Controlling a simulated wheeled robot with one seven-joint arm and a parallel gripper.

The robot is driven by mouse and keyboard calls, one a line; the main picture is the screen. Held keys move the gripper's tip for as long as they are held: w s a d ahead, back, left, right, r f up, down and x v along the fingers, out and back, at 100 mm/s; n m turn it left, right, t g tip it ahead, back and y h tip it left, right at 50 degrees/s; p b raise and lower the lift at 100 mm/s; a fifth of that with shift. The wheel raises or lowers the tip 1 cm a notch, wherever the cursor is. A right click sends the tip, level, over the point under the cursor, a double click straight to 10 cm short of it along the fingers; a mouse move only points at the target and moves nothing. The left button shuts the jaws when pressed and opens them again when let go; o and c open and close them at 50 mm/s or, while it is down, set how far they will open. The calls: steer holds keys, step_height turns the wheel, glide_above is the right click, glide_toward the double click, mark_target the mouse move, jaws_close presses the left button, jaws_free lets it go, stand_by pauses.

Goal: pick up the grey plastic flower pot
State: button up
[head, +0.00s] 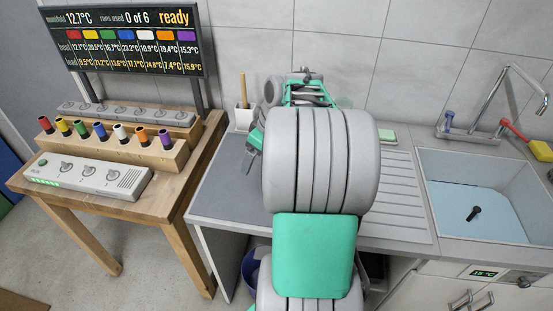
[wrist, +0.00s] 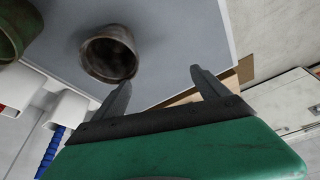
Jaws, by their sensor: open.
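A round, hollow, brownish-grey pot (wrist: 110,54) shows in the wrist view on the grey worktop, its dark opening towards the camera. I cannot tell whether it is plastic. A green pot (wrist: 12,35) is partly cut off at the left edge. My gripper (wrist: 158,80) is open and empty. Its left fingertip appears just below and right of the brownish-grey pot, and the pot is not between the fingers. In the head view my arm hides both pots, and part of my gripper (head: 252,148) shows at the left of the arm.
The grey worktop (head: 222,180) is clear left of my arm. A white holder with a stick (head: 244,117) stands at the wall. A sink (head: 480,200) is at the right. A wooden table (head: 110,205) with coloured plugs and a display is at the left.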

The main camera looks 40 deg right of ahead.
steer(key=shift+o, duration=1.3)
steer(key=s+d, duration=0.2)
steer(key=d, duration=0.6)
steer(key=shift+d+f+n+p, duration=0.15)
steer(key=shift+f+n+p, duration=0.2)
steer(key=shift+f+n, duration=0.1)
steer(key=shift+t, duration=0.3)
steer(key=x, duration=0.2)
steer(key=p+x, duration=0.1)
steer(key=x, duration=0.2)
steer(key=p+x, duration=0.1)
steer(key=x, duration=0.1)
steer(key=shift+a+f, duration=0.2)
steer(key=shift+a, duration=0.15)
steer(key=shift+c, duration=0.3)
steer(key=c, duration=1.4)
